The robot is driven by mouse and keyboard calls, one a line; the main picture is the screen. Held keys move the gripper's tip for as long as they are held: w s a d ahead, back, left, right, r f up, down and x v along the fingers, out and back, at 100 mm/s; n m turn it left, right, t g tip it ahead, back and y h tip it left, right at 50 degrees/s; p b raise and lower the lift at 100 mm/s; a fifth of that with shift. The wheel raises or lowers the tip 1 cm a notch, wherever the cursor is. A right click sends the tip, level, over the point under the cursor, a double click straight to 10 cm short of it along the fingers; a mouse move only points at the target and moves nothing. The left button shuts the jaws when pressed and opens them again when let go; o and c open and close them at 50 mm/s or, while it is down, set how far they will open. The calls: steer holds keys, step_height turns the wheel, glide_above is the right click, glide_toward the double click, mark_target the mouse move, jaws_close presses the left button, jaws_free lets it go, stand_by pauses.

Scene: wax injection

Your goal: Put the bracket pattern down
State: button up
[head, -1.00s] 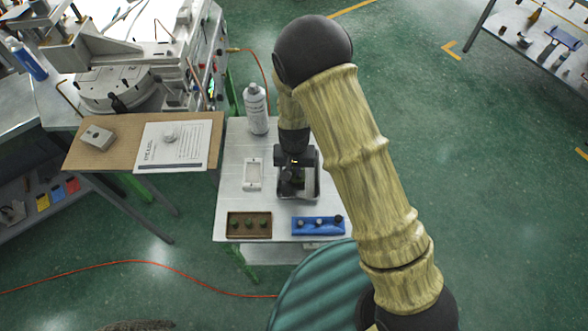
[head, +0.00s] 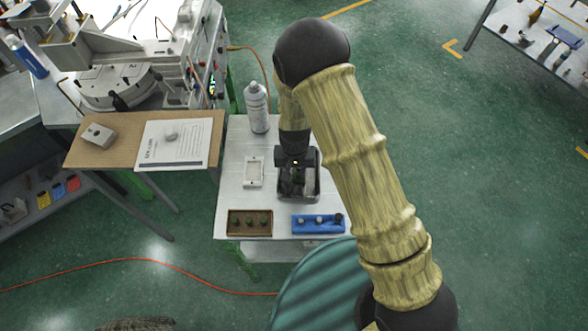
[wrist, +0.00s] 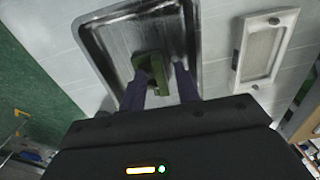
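The bracket pattern (wrist: 151,68) is a small green angular piece, seen in the wrist view over the floor of a dark metal tray (wrist: 93,42). It appears to stand on that floor, though its underside is hidden. My gripper (wrist: 158,76) points down into the tray, with one finger on each side of the pattern. The left finger is close against it; a narrow gap shows before the right finger, so the fingers look open. In the head view, my gripper (head: 295,178) is over the tray (head: 314,190), and the pattern cannot be made out there.
A pale rectangular frame (head: 254,172) lies left of the tray. A spray can (head: 257,108) stands behind it. A board with a paper (head: 176,146) is at left.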

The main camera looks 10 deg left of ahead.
mark_target(295, 173)
step_height(295, 173, up, 12)
steer(key=b, duration=0.3)
stand_by(0.3)
stand_by(0.4)
steer(key=s+d+r+m+t, duration=0.1)
steer(key=s+d+r, duration=0.1)
steer(key=d, duration=0.7)
steer(key=s+d+r, duration=0.2)
steer(key=d+r, duration=0.2)
steer(key=d, duration=0.5)
steer(key=s+d+r+m+t, duration=0.1)
steer(key=d+r, duration=0.3)
steer(key=d, duration=0.5)
steer(key=shift+s+m+t, duration=0.3)
steer(key=shift+s, duration=0.3)
steer(key=shift+s, duration=0.1)
